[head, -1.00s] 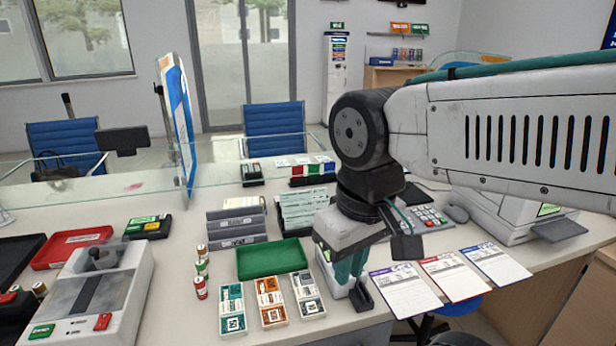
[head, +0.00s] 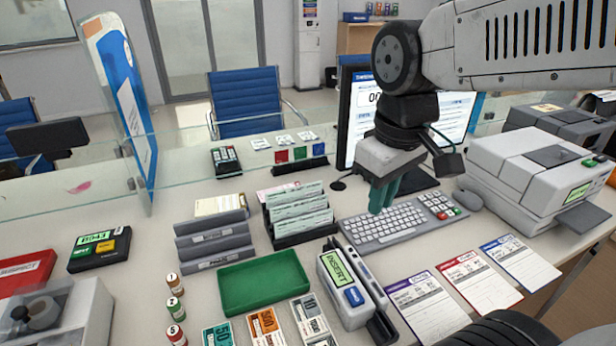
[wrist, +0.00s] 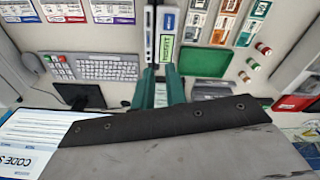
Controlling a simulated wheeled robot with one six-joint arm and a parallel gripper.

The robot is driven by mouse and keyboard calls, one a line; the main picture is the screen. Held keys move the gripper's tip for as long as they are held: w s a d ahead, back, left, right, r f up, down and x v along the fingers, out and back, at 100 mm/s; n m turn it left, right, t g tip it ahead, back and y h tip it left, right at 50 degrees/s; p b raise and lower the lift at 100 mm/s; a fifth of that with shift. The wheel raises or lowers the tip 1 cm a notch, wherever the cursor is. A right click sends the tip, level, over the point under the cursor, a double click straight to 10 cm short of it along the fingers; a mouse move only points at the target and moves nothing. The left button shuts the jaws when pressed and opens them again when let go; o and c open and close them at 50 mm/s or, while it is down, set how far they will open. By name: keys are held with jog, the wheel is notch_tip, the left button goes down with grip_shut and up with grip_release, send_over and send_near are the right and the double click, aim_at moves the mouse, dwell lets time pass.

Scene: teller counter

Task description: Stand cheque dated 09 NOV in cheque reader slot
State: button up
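Several pale green cheques (head: 298,210) stand in a black tiered rack (head: 303,237) behind the green tray; their dates are too small to read. The cheque reader (head: 342,292), a white device with a green INSERT display and a slot along its right side, stands on the counter front centre; it also shows in the wrist view (wrist: 168,22). No cheque shows in its slot. My gripper (head: 383,195) hangs above the keyboard, right of the cheque rack and behind the reader.
A green tray (head: 262,283) and grey holders (head: 212,240) lie left of the reader. The keyboard (head: 385,228), monitor (head: 455,120) and printer (head: 540,180) are to the right. Printed slips (head: 428,300) lie at the front. A glass screen (head: 60,192) runs along the back.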

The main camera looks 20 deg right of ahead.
jog(key=w+a+f+n, duration=0.15)
jog(key=w+n, duration=0.25)
jog(key=w, duration=0.4)
jog(key=w+d+f+n, duration=0.1)
jog(key=w+f+n, duration=0.25)
jog(key=w, duration=0.55)
jog(key=n+g, duration=0.1)
jog(key=n, duration=0.6)
send_over(302, 203)
notch_tip(302, 203, down, 11)
jog(key=shift+r, duration=0.2)
jog(key=shift+w+f, duration=0.1)
jog(key=shift+f, duration=3.8)
grip_shut()
jog(key=shift+r, duration=0.1)
notch_tip(302, 203, up, 11)
jog(key=shift+r, duration=0.2)
